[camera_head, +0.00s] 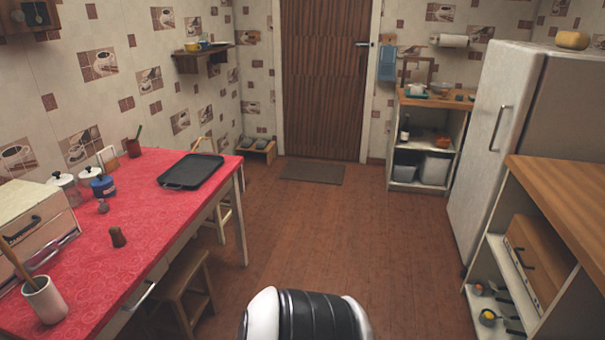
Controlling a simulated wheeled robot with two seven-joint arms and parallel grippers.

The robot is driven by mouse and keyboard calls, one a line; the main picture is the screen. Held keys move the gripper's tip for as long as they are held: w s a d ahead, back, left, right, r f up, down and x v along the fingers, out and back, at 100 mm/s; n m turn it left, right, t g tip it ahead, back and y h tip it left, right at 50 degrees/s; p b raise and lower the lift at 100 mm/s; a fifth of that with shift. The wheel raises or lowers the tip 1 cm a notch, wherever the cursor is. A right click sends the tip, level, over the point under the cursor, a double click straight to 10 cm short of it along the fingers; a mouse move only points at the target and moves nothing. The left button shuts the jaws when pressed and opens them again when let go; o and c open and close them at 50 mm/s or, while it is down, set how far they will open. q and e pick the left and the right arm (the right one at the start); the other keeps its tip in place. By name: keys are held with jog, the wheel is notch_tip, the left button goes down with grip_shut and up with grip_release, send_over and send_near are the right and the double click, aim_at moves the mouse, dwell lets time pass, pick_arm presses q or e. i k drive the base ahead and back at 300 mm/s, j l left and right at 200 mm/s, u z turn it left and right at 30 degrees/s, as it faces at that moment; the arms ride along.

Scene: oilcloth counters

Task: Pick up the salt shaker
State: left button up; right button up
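On the red-covered counter at left stands a small brown wooden shaker-like piece (118,237), upright near the counter's front side. A smaller dark rounded piece (102,206) stands a little behind it. I cannot tell for sure which of these is the salt shaker; no label can be read at this size. Both stand free with nothing touching them. Neither of my grippers shows in this view. A white and black part of my own body shows at the bottom middle.
The red counter (150,222) also holds a black tray (190,171), lidded jars (103,186), a bread box (36,228) and a utensil cup (45,300). A wooden stool (182,284) stands below its edge. Open floor (320,225) lies ahead; a fridge (500,140) stands right.

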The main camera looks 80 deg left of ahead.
aim_at(118, 240)
jog(key=u, duration=4)
jog(key=i+l, duration=0.45)
jog(key=i, duration=0.05)
